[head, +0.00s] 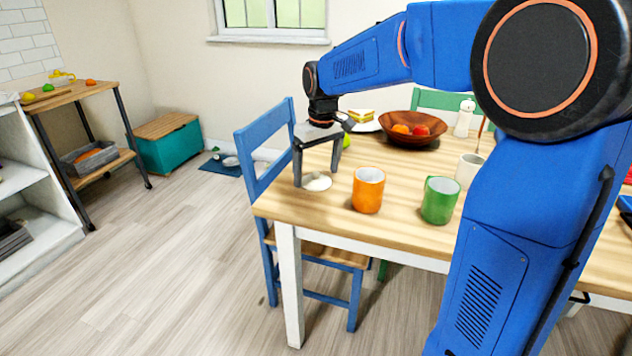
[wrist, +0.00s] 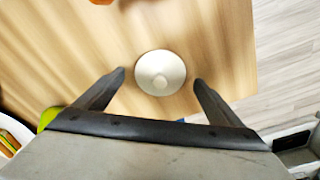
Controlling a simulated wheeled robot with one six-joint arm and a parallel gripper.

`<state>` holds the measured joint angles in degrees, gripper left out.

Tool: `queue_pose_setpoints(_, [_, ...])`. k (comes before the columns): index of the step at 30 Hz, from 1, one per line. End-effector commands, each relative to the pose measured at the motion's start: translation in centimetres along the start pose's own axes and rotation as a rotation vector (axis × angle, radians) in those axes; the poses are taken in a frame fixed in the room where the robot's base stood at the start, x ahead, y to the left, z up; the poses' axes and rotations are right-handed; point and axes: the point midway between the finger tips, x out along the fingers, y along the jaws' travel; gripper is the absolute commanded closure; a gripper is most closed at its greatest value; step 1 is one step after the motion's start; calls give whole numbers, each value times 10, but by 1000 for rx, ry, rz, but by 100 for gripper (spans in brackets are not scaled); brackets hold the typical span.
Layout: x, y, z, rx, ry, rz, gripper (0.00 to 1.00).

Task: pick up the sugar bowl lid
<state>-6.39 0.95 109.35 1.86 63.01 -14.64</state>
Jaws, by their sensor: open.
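The sugar bowl lid (head: 317,182) is a small cream-white disc lying on the wooden table (head: 285,207) near its left corner. In the wrist view the lid (wrist: 160,73) is round with a small knob in its middle. My gripper (head: 315,184) is open and points down at the lid. In the wrist view its two fingertips (wrist: 159,76) stand to the left and right of the lid, with a gap on each side. I cannot tell exactly how high the fingertips are above the table.
An orange mug (head: 368,190) and a green mug (head: 440,200) stand right of the lid. A wooden fruit bowl (head: 412,130), a plate with a sandwich (head: 363,121) and a white mug (head: 468,170) are farther back. A blue chair (head: 265,150) stands against the table's left side.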

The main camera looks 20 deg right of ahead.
Motion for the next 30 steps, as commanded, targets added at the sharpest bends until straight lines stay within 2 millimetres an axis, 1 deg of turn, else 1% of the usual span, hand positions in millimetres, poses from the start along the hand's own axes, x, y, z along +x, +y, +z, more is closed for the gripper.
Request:
queue_pose_setpoints(3, [7, 0, 0, 0, 0, 0, 10])
queue_pose_setpoints(10, [8, 0, 0, 0, 0, 0, 10])
queue_pose_setpoints(11, [8, 0, 0, 0, 0, 0, 18])
queue_pose_setpoints(12, [8, 0, 0, 0, 0, 0, 27])
queue_pose_setpoints(14, [8, 0, 0, 1, 0, 0, 42])
queue_pose_setpoints(15, [8, 0, 0, 1, 0, 0, 51])
queue_pose_setpoints(16, [8, 0, 0, 1, 0, 0, 54])
queue_pose_setpoints(25, [5, 0, -1, 1, 1, 0, 54])
queue_pose_setpoints(28, [-3, 0, -2, 1, 2, 1, 54])
queue_pose_setpoints(30, [-13, 0, -3, 1, 4, 1, 54])
